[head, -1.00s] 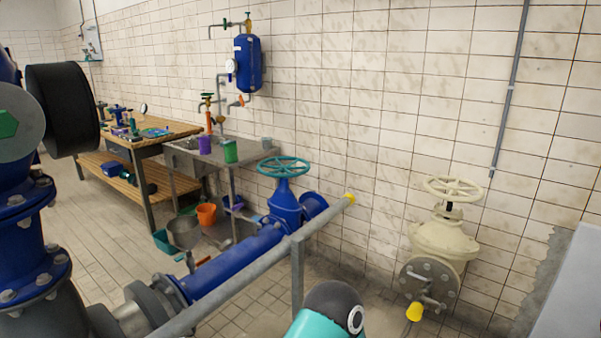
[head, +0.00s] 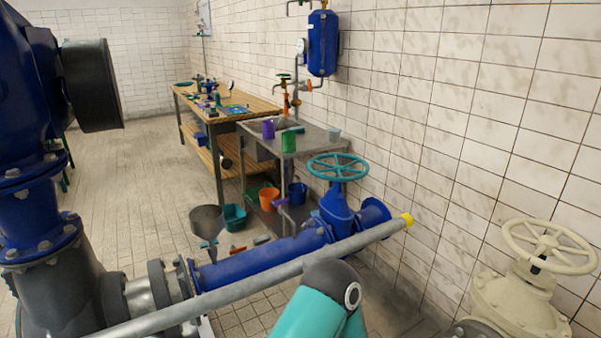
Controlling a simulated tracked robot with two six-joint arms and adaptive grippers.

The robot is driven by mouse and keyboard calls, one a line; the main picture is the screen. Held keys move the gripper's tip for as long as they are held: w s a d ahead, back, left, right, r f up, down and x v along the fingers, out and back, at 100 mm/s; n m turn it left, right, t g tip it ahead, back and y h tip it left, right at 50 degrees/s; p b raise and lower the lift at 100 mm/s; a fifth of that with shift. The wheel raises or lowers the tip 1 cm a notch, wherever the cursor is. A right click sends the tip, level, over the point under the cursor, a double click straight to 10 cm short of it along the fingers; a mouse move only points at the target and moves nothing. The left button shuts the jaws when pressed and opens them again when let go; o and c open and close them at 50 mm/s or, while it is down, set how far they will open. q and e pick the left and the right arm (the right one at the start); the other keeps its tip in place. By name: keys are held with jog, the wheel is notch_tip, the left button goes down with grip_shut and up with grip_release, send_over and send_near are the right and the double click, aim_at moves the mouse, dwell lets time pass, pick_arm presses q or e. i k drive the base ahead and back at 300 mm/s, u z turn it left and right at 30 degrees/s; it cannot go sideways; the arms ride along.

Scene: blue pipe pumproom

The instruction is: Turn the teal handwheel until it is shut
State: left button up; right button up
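The teal handwheel (head: 338,167) sits level on top of a blue gate valve (head: 338,208), right of centre near the tiled wall. The valve joins a blue pipe (head: 262,260) that runs down to the left. A teal and dark grey rounded link of my own arm shows at the bottom centre, in front of the rail and apart from the handwheel. Neither gripper shows in the head view. How far the valve is turned cannot be told.
A grey rail (head: 265,280) with a yellow end cap crosses in front of the blue pipe. A cream handwheel (head: 549,246) stands at lower right. A metal sink table (head: 325,139) and a wooden workbench (head: 255,104) stand behind. The floor at left is open.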

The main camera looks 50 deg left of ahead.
aim_at(337, 168)
jog(key=u, duration=0.4)
jog(key=i, duration=1.3)
jog(key=u, duration=0.55)
jog(key=k, duration=0.45)
jog(key=u, duration=0.25)
jog(key=i, duration=0.5)
jog(key=z, duration=0.05)
